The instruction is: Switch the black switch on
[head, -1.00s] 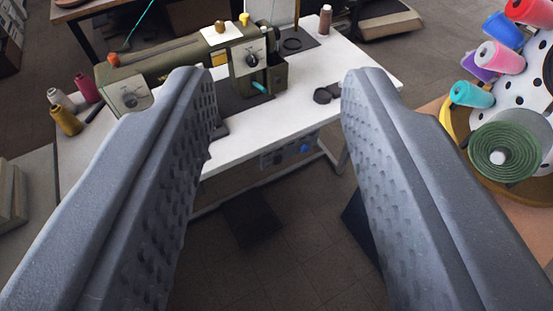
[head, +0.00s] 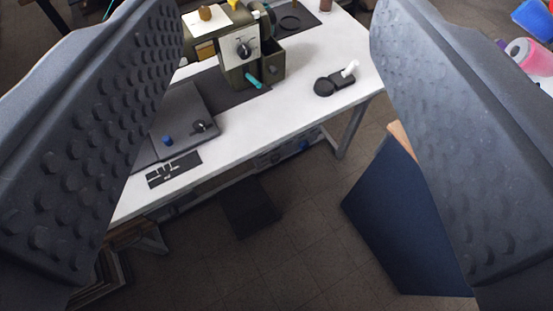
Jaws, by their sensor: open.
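My gripper (head: 278,20) is open and empty, its two grey studded fingers at the left and right of the view. Between them stands a white sewing table (head: 225,140) with an olive sewing machine (head: 232,65), which has a dial on a white plate. Under the table's front edge is a control box with a blue button (head: 304,145). It is partly hidden by the tabletop and in shadow. I cannot clearly make out a black switch on it. A small black knob (head: 201,126) shows on the grey plate beside the machine. The fingers appear to touch nothing.
A black piece with a white top (head: 347,72) lies on the table's right part. A dark blue panel (head: 400,215) stands at the right, and a dark pedal (head: 250,207) lies on the floor. A pink spool (head: 530,55) shows at the far right.

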